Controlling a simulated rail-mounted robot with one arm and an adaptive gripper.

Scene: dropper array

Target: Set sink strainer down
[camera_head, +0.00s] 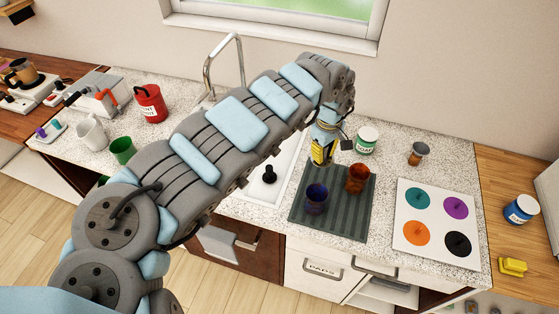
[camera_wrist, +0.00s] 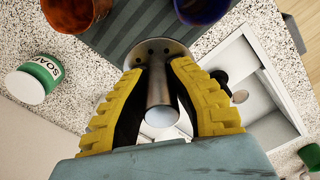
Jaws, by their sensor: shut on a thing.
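The sink strainer (camera_wrist: 158,52) is a grey metal disc with small holes and a stem. It shows in the wrist view, with its stem between my yellow fingers. My gripper (camera_wrist: 162,100) is shut on the stem. In the head view my gripper (camera_head: 321,153) hangs between the sink (camera_head: 254,191) and the far end of the dark ridged mat (camera_head: 338,220). I cannot make out the strainer there. In the wrist view the disc overlaps the mat's edge, and the sink (camera_wrist: 286,60) lies to the right. Whether the disc touches anything is unclear.
A brown cup (camera_head: 357,179) and a blue cup (camera_head: 316,199) stand on the mat close to my gripper. A soap jar (camera_head: 366,141) stands behind. A black knobbed piece (camera_head: 269,175) is in the sink. A white board with coloured discs (camera_head: 410,238) lies right.

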